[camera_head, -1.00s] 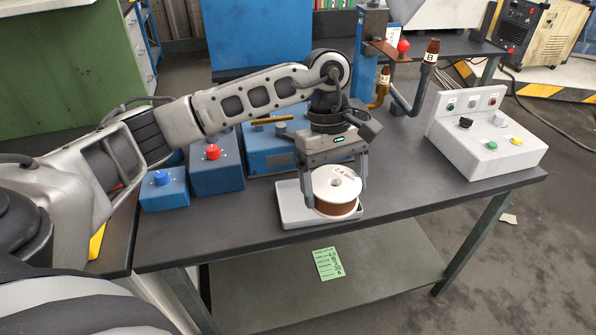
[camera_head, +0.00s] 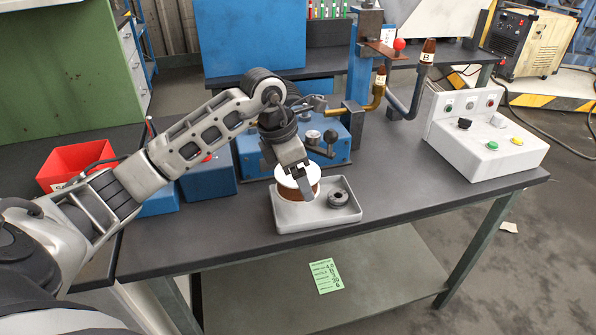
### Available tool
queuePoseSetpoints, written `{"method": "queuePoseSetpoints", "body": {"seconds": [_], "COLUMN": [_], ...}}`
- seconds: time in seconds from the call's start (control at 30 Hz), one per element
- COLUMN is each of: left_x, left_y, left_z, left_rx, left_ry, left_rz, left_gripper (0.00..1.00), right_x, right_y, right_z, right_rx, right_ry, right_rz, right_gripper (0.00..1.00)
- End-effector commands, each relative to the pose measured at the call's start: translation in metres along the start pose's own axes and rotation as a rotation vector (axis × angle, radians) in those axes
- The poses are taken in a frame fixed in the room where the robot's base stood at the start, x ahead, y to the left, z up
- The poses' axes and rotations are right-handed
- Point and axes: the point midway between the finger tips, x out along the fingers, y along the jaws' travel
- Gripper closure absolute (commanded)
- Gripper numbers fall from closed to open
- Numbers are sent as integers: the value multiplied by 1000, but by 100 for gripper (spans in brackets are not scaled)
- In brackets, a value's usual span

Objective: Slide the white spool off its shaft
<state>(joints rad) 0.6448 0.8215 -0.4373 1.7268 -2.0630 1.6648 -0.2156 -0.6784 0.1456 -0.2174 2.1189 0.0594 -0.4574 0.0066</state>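The white spool (camera_head: 285,172), wound with brown wire, is tilted at the left part of a pale grey tray (camera_head: 290,217). My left gripper (camera_head: 297,182) is around the spool, with one finger in front of it and the other hidden. The spool appears clamped and moves with the gripper. I cannot tell whether its lower edge touches the tray. A dark round hub (camera_head: 339,198) with a short central stub stands bare on the tray, to the right of the spool and apart from it. My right gripper is not in view.
A blue machine (camera_head: 250,152) with levers stands behind the tray. Blue button boxes (camera_head: 208,180) and a red bin (camera_head: 75,165) are at the left. Bent pipes (camera_head: 405,105) rise behind, and a white control box (camera_head: 490,145) is at the right. The tabletop right of the tray is clear.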

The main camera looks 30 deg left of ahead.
Motion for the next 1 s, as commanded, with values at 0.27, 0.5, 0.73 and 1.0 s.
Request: {"method": "queuePoseSetpoints", "body": {"seconds": [0.27,0.5,0.73,1.0], "left_x": [26,44,49,49], "left_y": [0,0,0,0], "left_z": [-7,-13,-14,-14], "left_rx": [2,2,3,3], "left_ry": [-5,-5,-5,-5], "left_rz": [-1,1,0,1], "left_gripper": [39,39,39,3], "right_x": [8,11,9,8], "right_y": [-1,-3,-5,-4], "right_z": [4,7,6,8], "right_rx": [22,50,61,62], "right_ry": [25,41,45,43], "right_rz": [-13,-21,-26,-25], "right_gripper": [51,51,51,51]}}
